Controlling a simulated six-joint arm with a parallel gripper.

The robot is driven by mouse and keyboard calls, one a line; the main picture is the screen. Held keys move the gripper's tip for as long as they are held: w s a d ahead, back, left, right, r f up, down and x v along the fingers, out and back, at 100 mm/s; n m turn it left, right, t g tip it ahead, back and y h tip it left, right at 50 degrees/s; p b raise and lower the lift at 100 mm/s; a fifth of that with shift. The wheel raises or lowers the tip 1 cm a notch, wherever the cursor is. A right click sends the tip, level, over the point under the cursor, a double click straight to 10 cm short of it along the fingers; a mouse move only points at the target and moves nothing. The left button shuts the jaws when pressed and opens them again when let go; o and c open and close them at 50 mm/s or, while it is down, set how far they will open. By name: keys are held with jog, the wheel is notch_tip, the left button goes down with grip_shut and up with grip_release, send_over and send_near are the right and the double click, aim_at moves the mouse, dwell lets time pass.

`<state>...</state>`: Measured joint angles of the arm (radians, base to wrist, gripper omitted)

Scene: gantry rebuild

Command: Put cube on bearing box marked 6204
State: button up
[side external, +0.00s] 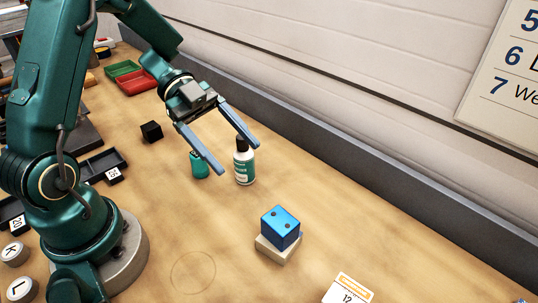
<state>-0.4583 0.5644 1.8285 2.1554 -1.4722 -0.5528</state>
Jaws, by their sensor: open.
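A blue cube (280,227) with dark round marks on top sits on a low beige block or box (271,250), a little right of the picture's middle. I cannot read any 6204 marking on that box, and no label reading 6204 shows elsewhere. My gripper (239,158) is open and empty, with its two long fingers spread apart. It is above and behind the blue cube, clear of it, near the bottle. A small black cube (151,131) stands on the bench left of my gripper.
A white and green bottle (244,167) and a teal container (199,168) stand by the fingers. A white and orange item marked 12 (348,290) lies at the front. Red (136,86) and green (122,69) trays are at the back left. Bench right of the cube is clear.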

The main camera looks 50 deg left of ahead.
jog(key=w+r+n+t+y, duration=0.3)
jog(key=w+r+t+y, duration=0.15)
jog(key=w+t, duration=0.45)
jog(key=w+a+r+n+t+y, duration=0.4)
jog(key=a+r+n+y, duration=0.2)
jog(key=r+n+y, duration=0.1)
jog(key=s+d+f+n+g, duration=0.1)
jog(key=s+f+n+g, duration=0.1)
jog(key=s, duration=0.5)
jog(key=s+d+f+n+g+y, duration=0.1)
jog(key=s+d+f+n+g, duration=0.1)
jog(key=s, duration=0.5)
jog(key=s+d+f+n+g, duration=0.1)
jog(key=s+f+n+g, duration=0.1)
jog(key=s+n+g, duration=0.2)
jog(key=s, duration=0.3)
jog(key=shift+s+d+f+n, duration=0.25)
jog(key=shift+d+f+n, duration=0.05)
jog(key=shift+d+f, duration=0.1)
